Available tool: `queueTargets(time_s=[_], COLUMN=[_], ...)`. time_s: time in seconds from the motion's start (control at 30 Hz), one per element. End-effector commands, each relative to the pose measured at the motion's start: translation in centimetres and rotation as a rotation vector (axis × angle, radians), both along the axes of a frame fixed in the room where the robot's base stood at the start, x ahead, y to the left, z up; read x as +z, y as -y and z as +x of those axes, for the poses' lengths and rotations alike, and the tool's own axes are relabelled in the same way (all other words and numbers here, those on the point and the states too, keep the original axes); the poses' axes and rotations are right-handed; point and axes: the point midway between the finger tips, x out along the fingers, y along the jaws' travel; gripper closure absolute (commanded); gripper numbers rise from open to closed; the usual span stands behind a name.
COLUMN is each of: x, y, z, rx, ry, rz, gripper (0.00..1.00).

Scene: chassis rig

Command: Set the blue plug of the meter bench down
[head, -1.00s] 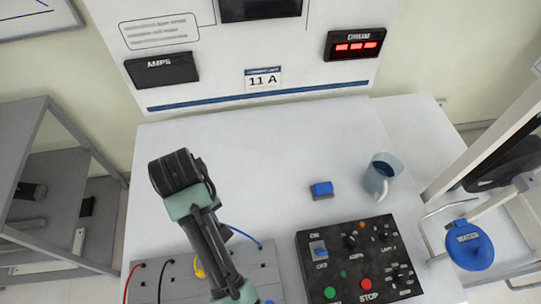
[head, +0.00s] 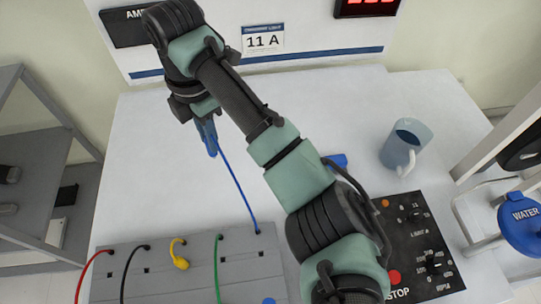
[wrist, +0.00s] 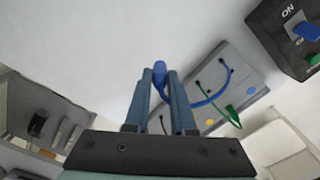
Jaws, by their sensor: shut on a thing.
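My gripper (head: 209,145) points down over the bare white table top, left of the table's middle and beyond the grey meter bench panel (head: 125,262). In the wrist view, the slate-blue fingers of my gripper (wrist: 165,80) are shut on the blue plug (wrist: 159,69), whose rounded end shows at the fingertips. In the head view the fingers mostly hide the plug. A blue cable (head: 238,190) runs from it to the panel's back right part. I cannot tell whether the plug touches the table (head: 140,180).
Red, black, yellow (head: 179,258) and green (head: 218,262) leads are on the panel. A black control box (head: 415,235) and a translucent mug (head: 404,145) stand at right. My arm partly hides a blue block (head: 338,160). The white meter wall (head: 330,40) closes the back.

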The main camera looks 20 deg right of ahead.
Motion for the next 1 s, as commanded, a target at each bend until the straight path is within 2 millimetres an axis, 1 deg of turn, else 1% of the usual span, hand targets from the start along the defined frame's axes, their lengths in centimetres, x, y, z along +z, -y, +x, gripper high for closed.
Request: queueTargets(time_s=[0.03, 0.2, 0.3, 0.4, 0.47, 0.57, 0.8, 1.0], x=[-1.4, -2.7, -3.2, -3.4, -3.5, -4.1, -7.7, -9.7], y=[1.3, 5.0, 6.7, 7.9, 8.4, 8.6, 8.7, 8.7], z=[0.2, -0.1, -0.4, -0.7, -0.8, -0.9, -1.0, -1.0], rx=[0.08, 0.355, 0.475, 0.554, 0.583, 0.608, 0.611, 0.611], ry=[0.003, 0.001, 0.001, 0.0, 0.0, 0.0, -0.002, -0.002], rz=[-0.003, -0.004, -0.003, -0.001, -0.001, 0.001, 0.002, 0.002], gripper=[1.0, 1.0, 1.0, 1.0, 1.0, 1.0, 1.0, 1.0])
